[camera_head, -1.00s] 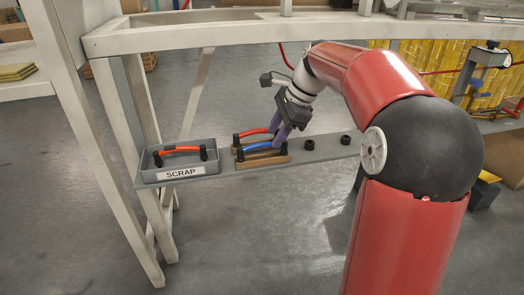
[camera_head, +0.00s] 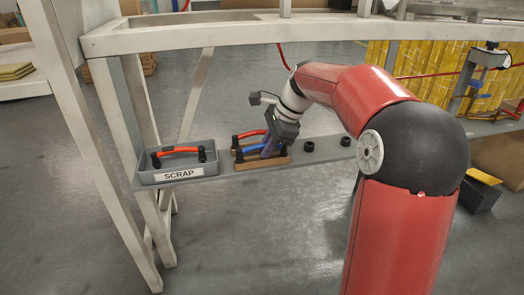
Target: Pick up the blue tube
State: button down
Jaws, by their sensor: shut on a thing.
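The blue tube (camera_head: 254,149) lies across the front of a brown wooden holder, with dark end pieces. Its middle and right part are partly hidden by my gripper (camera_head: 268,151). A red tube (camera_head: 250,133) lies just behind the blue one.
The wooden holder (camera_head: 262,162) sits on a narrow grey shelf (camera_head: 320,152). A grey tray marked SCRAP (camera_head: 180,174) at its left holds an orange tube (camera_head: 180,150). Two black round pieces (camera_head: 309,147) stand to the right.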

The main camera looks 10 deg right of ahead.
jog(key=shift+r, duration=0.1)
notch_tip(320, 180, up, 20)
jog(key=p, duration=0.6)
